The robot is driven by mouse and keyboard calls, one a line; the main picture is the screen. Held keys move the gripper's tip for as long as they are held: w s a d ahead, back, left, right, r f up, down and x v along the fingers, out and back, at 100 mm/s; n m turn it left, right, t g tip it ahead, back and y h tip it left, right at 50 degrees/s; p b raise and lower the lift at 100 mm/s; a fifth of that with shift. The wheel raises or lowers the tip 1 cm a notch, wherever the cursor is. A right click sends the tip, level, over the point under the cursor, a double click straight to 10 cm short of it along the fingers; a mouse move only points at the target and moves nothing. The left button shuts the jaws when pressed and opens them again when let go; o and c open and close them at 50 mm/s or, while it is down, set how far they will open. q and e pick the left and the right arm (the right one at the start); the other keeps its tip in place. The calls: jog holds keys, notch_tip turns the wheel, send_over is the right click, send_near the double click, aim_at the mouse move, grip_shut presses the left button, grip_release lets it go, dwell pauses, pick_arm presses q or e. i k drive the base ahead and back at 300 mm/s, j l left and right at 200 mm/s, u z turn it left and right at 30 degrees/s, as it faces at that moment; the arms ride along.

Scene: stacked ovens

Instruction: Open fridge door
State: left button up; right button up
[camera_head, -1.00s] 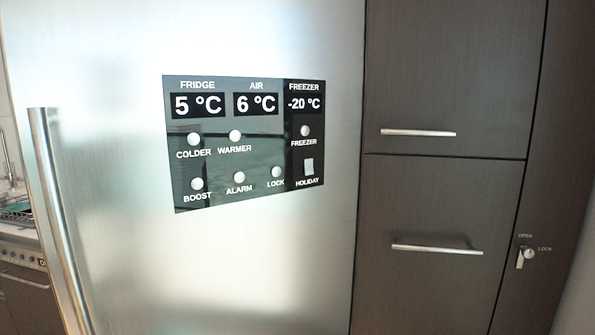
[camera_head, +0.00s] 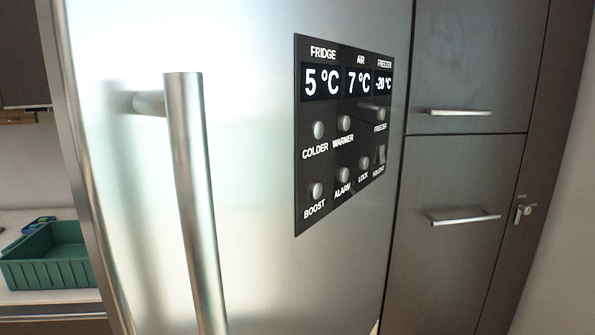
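The fridge door (camera_head: 265,270) is a tall brushed-metal panel filling the middle of the head view. A black control panel (camera_head: 342,135) on the door reads fridge 5, air 7 and freezer -20. Neither of my grippers is in view. The fridge interior is hidden behind the door.
Dark cabinet doors with an upper bar handle (camera_head: 459,113) and a lower bar handle (camera_head: 463,218) stand at the right. A lock with a key (camera_head: 523,211) is further right. A green crate (camera_head: 48,255) sits on a pale counter (camera_head: 50,297) at the left.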

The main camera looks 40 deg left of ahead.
aim_at(192, 161)
jog(key=k+j, duration=0.35)
jog(key=j, duration=0.2)
jog(key=k+j+z, duration=0.15)
jog(key=k+j, duration=0.15)
jog(key=j, duration=0.25)
jog(key=k+j, duration=0.4)
jog(key=k+j+z, duration=0.2)
jog(key=z, duration=0.15)
